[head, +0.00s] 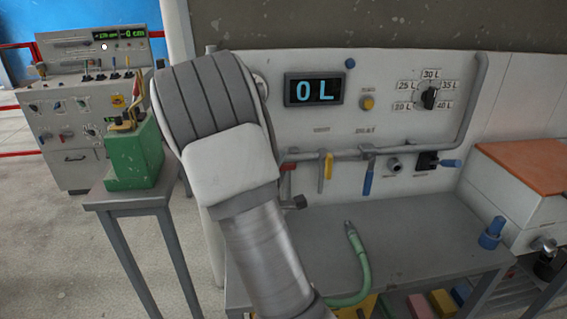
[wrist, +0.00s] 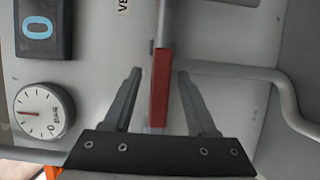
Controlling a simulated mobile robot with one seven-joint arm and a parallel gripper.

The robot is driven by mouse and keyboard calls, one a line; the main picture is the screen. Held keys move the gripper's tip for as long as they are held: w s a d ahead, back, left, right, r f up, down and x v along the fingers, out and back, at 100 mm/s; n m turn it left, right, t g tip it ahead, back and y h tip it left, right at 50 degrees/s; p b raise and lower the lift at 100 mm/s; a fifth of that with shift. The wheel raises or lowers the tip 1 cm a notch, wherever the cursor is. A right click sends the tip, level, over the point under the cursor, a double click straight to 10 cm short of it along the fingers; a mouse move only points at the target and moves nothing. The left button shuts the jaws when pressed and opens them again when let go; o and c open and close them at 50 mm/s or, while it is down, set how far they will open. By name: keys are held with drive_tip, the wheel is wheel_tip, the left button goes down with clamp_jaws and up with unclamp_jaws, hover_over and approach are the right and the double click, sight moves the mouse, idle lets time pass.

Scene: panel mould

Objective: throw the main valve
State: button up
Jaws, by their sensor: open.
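A red lever handle (wrist: 160,85) lies between the two fingers of my gripper (wrist: 158,74) in the wrist view. The fingers are open, one on each side, with gaps to the handle. In the head view a bit of the red handle (head: 287,167) shows beside my arm, which hides my gripper there. On the same pipe are a yellow lever (head: 328,166) and a blue lever (head: 368,181), both hanging down. The labels are too small or cut off to tell which one is named the main valve. The display (head: 314,90) reads 0 L.
A round gauge (wrist: 44,112) and the display's edge (wrist: 42,30) are left in the wrist view. A grey pipe (wrist: 240,72) runs right. Below the panel is a grey table (head: 420,245) with a green hose (head: 357,255). A selector knob (head: 429,98) is upper right.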

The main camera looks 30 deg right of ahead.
drive_tip(key=shift+x, duration=1.6)
clamp_jaws()
